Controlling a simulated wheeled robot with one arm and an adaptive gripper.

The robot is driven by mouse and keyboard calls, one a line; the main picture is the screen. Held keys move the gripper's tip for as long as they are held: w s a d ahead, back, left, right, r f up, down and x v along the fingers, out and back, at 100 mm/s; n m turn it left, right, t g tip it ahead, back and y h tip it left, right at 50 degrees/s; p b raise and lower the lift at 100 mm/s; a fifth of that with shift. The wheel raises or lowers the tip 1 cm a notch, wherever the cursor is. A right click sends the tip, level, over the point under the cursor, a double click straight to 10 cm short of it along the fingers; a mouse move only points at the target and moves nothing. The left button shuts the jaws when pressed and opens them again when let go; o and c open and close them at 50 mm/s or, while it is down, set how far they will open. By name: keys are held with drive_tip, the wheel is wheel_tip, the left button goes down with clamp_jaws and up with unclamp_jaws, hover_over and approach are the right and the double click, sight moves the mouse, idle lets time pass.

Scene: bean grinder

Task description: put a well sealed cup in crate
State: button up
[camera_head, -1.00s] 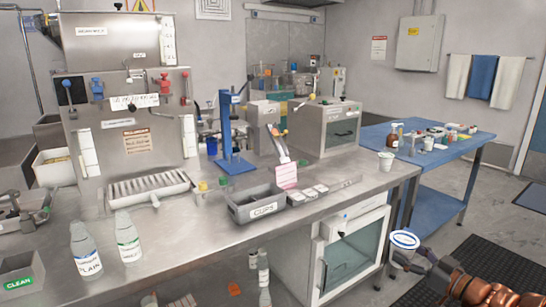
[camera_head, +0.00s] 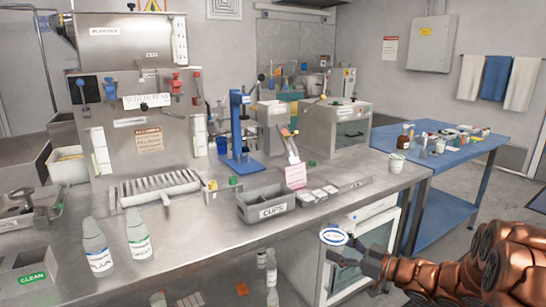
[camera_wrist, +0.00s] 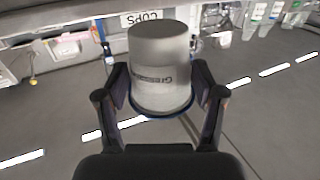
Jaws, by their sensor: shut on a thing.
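My gripper (camera_head: 367,264) is shut on a whitish cup (camera_head: 344,256) with a blue-edged white lid (camera_head: 334,237). In the head view the cup is roughly upright in front of the counter, its lid facing up. The grey crate (camera_head: 252,213) labelled CUPS stands on the counter, left of and beyond the cup. Its inside is only partly visible.
Another white cup (camera_head: 396,164) stands at the right end. A glass-fronted cabinet (camera_head: 370,250) is below.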

drive_tip(key=w+a+r+m+t+h+p, duration=0.2)
drive_tip(key=w+r+m+t+h+p, duration=0.35)
drive_tip(key=w+r+p, duration=0.45)
drive_tip(key=w+d+r+m+t+h+p, duration=0.2)
drive_tip(key=r+m+h+p, duration=0.3)
drive_tip(key=r+h, duration=0.4)
drive_tip(key=shift+w+r+p, duration=0.5)
drive_tip(key=shift+r+p, duration=0.1)
drive_tip(key=shift+r, duration=2.2)
drive_tip(key=shift+d, duration=0.1)
